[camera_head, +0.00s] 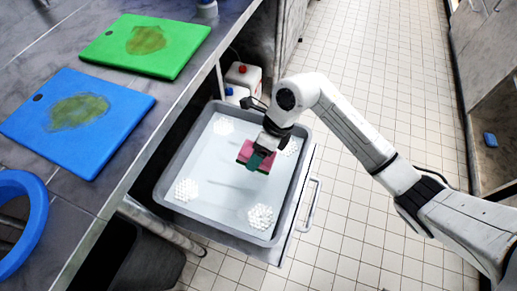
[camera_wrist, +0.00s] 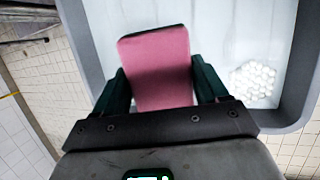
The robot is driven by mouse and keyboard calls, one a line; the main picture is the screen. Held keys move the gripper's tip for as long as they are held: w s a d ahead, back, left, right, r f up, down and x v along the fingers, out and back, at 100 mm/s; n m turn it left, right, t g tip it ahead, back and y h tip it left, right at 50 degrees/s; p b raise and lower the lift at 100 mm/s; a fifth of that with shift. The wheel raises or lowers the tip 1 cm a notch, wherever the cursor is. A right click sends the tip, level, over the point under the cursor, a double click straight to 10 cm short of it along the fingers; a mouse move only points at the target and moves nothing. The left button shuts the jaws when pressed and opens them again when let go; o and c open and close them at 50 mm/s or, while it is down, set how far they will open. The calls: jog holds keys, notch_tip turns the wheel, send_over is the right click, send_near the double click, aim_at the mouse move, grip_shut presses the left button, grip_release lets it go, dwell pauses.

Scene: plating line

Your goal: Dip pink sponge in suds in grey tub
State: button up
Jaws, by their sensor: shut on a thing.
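My gripper (camera_head: 257,159) is shut on the pink sponge (camera_head: 244,152) and holds it over the grey tub (camera_head: 168,192). In the wrist view the pink sponge (camera_wrist: 157,62) sits between the two dark green fingers of my gripper (camera_wrist: 160,85), with a dark edge along its far end. One cluster also shows right of the sponge in the wrist view (camera_wrist: 252,81). I cannot tell whether the sponge touches the water.
A counter at left bears a stained green board (camera_head: 180,46), a stained blue board (camera_head: 125,103) and a blue ring-shaped item (camera_head: 38,212). White containers with red and blue caps (camera_head: 243,74) stand behind the tub. Tiled floor (camera_head: 345,225) is open at right.

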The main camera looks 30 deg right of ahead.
jog(key=shift+f+b, duration=3.75)
jog(key=shift+f, duration=1.15)
jog(key=shift+r+p, duration=4.3)
jog(key=shift+r, duration=1.7)
